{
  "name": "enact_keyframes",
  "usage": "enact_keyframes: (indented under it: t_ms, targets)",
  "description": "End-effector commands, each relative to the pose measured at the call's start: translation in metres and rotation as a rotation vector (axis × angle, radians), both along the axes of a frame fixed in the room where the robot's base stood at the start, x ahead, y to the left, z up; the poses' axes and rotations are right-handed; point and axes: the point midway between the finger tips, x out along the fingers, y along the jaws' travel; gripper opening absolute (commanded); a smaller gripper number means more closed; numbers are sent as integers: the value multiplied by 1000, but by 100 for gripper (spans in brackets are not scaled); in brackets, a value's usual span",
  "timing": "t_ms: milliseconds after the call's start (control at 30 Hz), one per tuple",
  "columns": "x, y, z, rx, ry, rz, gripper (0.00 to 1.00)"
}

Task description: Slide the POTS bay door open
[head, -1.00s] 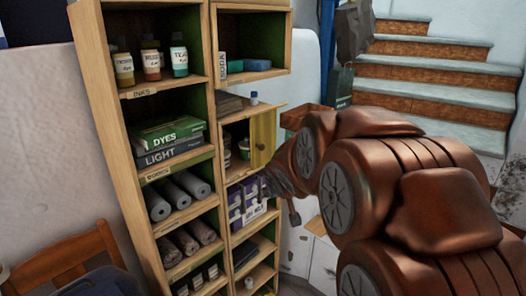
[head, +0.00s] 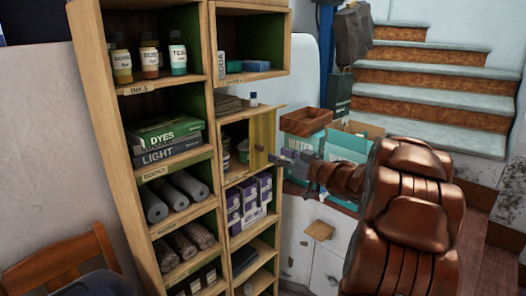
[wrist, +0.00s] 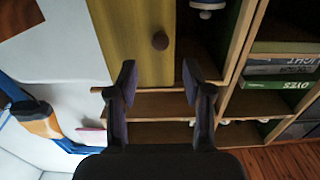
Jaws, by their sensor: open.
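The yellow door (head: 262,133) covers the right part of a middle bay in the shelf's right column. Pots (head: 243,150) show in the open left part. A dark round knob (head: 259,148) sits on the door. My gripper (head: 275,156) is open and empty, just right of the knob. In the wrist view, which is upside down, the yellow door (wrist: 135,35) and knob (wrist: 160,40) lie ahead of my open gripper (wrist: 158,75). The knob is beyond the fingertips and appears apart from them. I cannot read a POTS label.
The wooden shelf (head: 211,110) holds dye bottles, boxes and paper rolls. Purple boxes (head: 256,195) stand in the bay below the door. A chair (head: 75,262) is at lower left; stairs are behind.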

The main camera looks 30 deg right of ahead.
Motion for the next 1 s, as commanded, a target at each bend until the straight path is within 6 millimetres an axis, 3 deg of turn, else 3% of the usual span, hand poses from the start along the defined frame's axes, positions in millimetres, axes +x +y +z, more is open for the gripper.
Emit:
enact_keyframes:
  t_ms: [167, 600, 1000]
  targets:
    - [10, 3, 1, 3, -4, 9, 50]
    - [63, 16, 1, 3, -2, 8, 50]
    - [75, 17, 0, 2, -3, 3, 50]
